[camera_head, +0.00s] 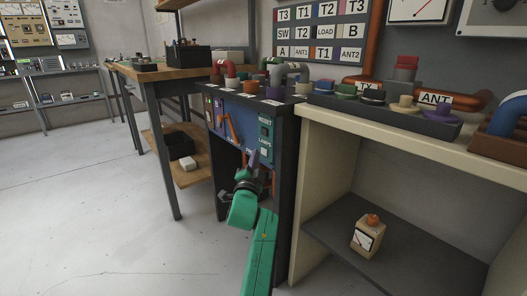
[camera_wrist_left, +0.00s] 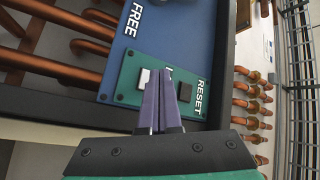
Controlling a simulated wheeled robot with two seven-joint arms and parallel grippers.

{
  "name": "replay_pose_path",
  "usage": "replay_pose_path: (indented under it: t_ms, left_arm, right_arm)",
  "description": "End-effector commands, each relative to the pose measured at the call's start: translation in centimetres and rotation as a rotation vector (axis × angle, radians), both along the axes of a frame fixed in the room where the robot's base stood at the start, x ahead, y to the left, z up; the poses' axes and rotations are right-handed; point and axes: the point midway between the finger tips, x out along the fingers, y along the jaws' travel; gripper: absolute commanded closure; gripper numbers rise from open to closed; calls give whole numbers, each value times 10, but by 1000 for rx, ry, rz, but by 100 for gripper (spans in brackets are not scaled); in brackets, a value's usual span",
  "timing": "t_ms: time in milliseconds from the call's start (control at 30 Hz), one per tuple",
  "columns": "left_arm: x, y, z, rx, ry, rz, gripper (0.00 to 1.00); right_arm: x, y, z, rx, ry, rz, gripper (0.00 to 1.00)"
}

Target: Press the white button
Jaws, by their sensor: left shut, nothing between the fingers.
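The white button (camera_wrist_left: 144,77) shows in the left wrist view on a small teal plate (camera_wrist_left: 128,78) set in a blue panel. A black button (camera_wrist_left: 185,91) sits on the same plate, beside the RESET label. My left gripper (camera_wrist_left: 166,76) is shut and empty, its purple fingers together in front of the plate between the two buttons. The fingers overlap the white button's right edge; I cannot tell whether they touch it. In the head view my left gripper (camera_head: 253,158) is just below the teal plate (camera_head: 266,136). My right gripper is out of view.
Copper pipes (camera_wrist_left: 60,67) lie beside the panel in the wrist view. A cream shelf unit (camera_head: 310,190) stands to the right, holding a small meter (camera_head: 368,236). A wooden workbench (camera_head: 160,74) stands left. The floor at left is clear.

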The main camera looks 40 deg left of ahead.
Motion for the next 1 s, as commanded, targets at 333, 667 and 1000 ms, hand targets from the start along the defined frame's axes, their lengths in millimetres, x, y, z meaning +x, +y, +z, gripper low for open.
replay_pose_path:
  t_ms: [333, 667, 1000]
  left_arm:
    - [-19, 6, 4, 0, 2, 1, 100]
    - [-47, 14, 2, 0, 1, -1, 100]
    - [-48, 14, 0, -1, 0, 0, 100]
  right_arm:
    - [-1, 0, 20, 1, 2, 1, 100]
    - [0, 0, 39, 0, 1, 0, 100]
    - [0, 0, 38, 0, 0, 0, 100]
